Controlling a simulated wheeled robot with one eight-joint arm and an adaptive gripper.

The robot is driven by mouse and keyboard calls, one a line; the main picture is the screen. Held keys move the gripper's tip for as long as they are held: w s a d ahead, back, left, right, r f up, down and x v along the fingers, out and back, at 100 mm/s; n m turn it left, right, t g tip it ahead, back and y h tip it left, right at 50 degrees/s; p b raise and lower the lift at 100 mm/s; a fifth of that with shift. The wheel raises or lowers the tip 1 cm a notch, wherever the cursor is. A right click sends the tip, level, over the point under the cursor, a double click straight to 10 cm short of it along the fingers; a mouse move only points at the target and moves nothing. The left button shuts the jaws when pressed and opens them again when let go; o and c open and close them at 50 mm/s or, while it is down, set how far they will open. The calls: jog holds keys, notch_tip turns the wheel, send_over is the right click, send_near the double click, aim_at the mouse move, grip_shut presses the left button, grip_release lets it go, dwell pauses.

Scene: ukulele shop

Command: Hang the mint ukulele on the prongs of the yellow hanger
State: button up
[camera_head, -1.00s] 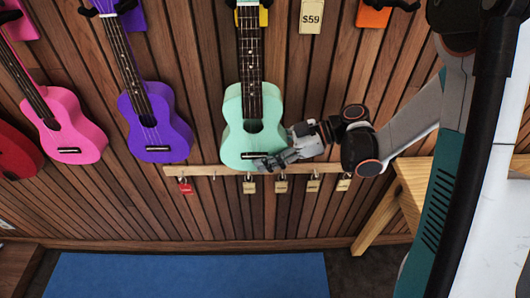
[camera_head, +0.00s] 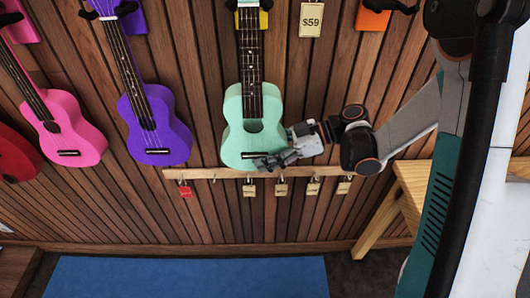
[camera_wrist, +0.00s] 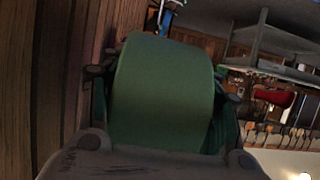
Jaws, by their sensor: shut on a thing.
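The mint ukulele (camera_head: 252,108) is upright against the slatted wall in the head view, neck up, its top running out of the picture. My gripper (camera_head: 272,160) is shut on the lower right of its body, near the bridge. In the wrist view the ukulele's body (camera_wrist: 162,95) fills the middle as a dark green curved shape between my fingers. The yellow hanger (camera_head: 264,19) shows at the top edge behind the neck, with a black prong on each side of the neck. Whether the head rests on the prongs is out of the picture.
A purple ukulele (camera_head: 155,120) and a pink ukulele (camera_head: 68,125) hang to the left. An orange hanger (camera_head: 373,17) to the right is empty. A wooden rail (camera_head: 215,174) with small tags runs just below. A wooden bench (camera_head: 405,190) stands at right.

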jog(key=w, duration=0.5)
jog(key=shift+w, duration=0.15)
dwell(0.7)
dwell(0.3)
notch_tip(320, 180, down, 2)
jog(key=shift+f+b, duration=0.1)
jog(key=shift+b, duration=0.95)
jog(key=o, duration=1.9)
jog(key=shift+d, duration=0.1)
jog(key=shift+d, duration=0.15)
